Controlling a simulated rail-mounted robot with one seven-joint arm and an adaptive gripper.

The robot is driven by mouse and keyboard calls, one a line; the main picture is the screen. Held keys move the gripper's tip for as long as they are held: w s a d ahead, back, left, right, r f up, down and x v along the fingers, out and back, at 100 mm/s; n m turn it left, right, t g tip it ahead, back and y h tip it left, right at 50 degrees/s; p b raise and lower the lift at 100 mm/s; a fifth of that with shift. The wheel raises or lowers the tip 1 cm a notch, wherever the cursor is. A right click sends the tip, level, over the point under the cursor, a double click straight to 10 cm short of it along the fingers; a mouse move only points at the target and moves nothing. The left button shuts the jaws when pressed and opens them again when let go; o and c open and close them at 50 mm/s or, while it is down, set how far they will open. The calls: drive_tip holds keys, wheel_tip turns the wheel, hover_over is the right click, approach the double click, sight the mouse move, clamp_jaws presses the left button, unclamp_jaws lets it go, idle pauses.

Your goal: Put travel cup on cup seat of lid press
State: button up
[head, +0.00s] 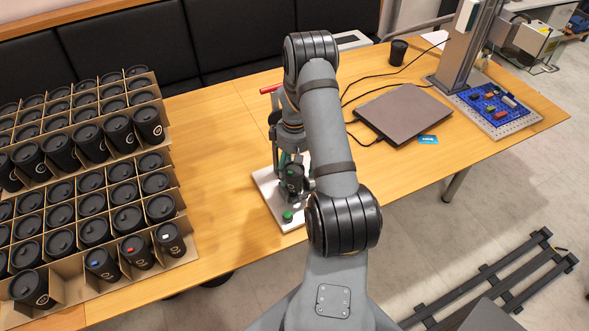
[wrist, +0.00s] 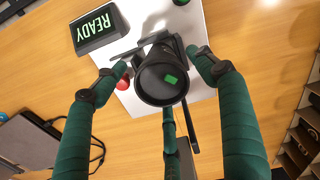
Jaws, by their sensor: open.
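The black travel cup with a green mark (wrist: 160,78) stands over the white base of the lid press (wrist: 217,15). In the head view the cup (head: 294,178) shows at the press, partly hidden by my arm. The lid press (head: 266,187) has a white base, a red-ended handle and a green button. My gripper (wrist: 161,67) is open, its green fingers on either side of the cup. A gap between fingers and cup is hard to judge. The cup seat is hidden under the cup, so I cannot tell exactly how the cup sits on it.
Cardboard trays (head: 183,229) of several lidded black cups fill the left of the wooden table (head: 225,120). A READY display (wrist: 103,25) stands by the press. A closed laptop (head: 402,115), another black cup (head: 398,52) and a laser marker stand (head: 462,50) are to the right.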

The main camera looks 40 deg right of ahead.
wheel_tip(320, 180, up, 12)
drive_tip(key=b, duration=0.2)
idle(0.5)
